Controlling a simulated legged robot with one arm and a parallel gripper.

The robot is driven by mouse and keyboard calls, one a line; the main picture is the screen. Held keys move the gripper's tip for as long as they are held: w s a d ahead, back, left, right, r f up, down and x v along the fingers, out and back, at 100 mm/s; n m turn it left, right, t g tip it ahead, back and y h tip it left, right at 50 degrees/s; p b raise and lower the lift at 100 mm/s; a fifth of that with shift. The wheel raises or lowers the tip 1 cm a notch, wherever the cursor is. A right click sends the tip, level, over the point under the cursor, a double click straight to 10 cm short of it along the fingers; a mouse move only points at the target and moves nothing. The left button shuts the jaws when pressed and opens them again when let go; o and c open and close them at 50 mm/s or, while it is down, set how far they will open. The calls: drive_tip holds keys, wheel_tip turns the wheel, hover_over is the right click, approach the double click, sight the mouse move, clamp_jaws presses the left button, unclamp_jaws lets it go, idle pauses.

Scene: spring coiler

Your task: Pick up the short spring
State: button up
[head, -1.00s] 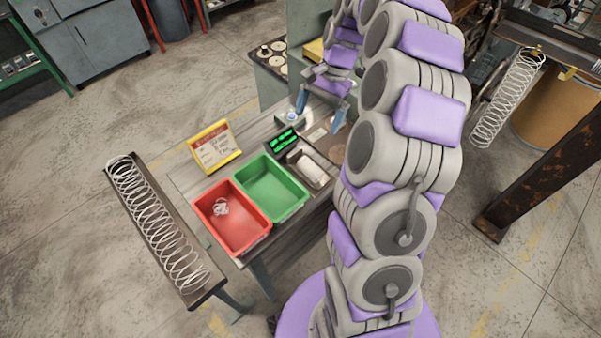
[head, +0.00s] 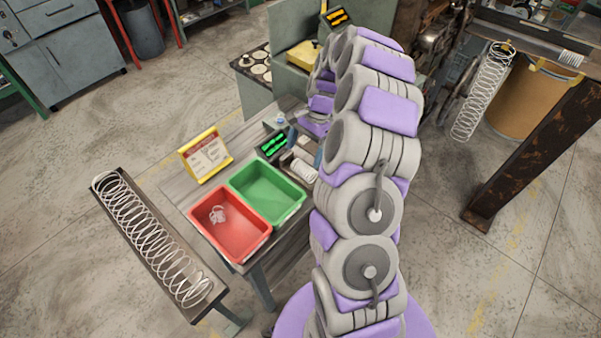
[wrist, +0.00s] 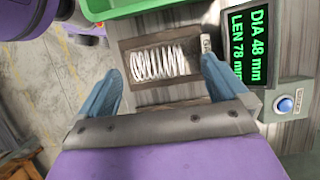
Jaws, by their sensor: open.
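The short spring (wrist: 158,64) is a white coil lying in a shallow dark tray (wrist: 127,52) on the bench. In the head view the spring (head: 302,170) shows just right of the green bin, partly beside my arm. My gripper (wrist: 162,85) is open, its two blue fingers spread to the left and right of the tray in the wrist view. Nothing is between the fingers in their grip; the spring lies beyond the tips, between them in the picture. In the head view my arm hides most of the gripper.
A green bin (head: 297,205) and a red bin (head: 263,240) with a small tangled coil stand beside the tray. A display (wrist: 259,45) and blue button (wrist: 286,104) are close to the right finger. A sign (head: 205,155) stands behind. A long spring (head: 150,240) lies in a trough.

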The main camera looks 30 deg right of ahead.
sight(303, 166)
drive_tip(key=shift+a+f, duration=0.15)
drive_tip(key=shift+f, duration=0.45)
drive_tip(key=shift+s+d+f+b, duration=0.25)
drive_tip(key=shift+d+f+b, duration=0.1)
drive_tip(key=shift+d+f, duration=0.7)
drive_tip(key=a+f, duration=0.1)
drive_tip(key=f, duration=0.1)
drive_tip(key=a+f, duration=0.1)
drive_tip(key=shift+s+a+b, duration=0.25)
drive_tip(key=shift+a+b, duration=0.1)
drive_tip(key=shift+a+f, duration=0.1)
drive_tip(key=shift+a, duration=0.4)
drive_tip(key=shift+d, duration=0.95)
drive_tip(key=c, duration=0.5)
drive_tip(key=shift+f, duration=0.1)
drive_tip(key=shift+c, duration=0.6)
drive_tip(key=shift+a, duration=0.3)
drive_tip(key=shift+c, duration=1.4)
drive_tip(key=shift+a, duration=0.35)
drive_tip(key=shift+s+p+v, duration=0.2)
drive_tip(key=shift+p+v, duration=0.25)
drive_tip(key=shift+v, duration=1.2)
drive_tip(key=shift+s+r, duration=0.1)
drive_tip(key=shift+r, duration=0.35)
drive_tip(key=s+d+r+p, duration=0.1)
drive_tip(key=s, duration=1.4)
drive_tip(key=shift+s+p, duration=0.35)
drive_tip(key=shift+p, duration=0.05)
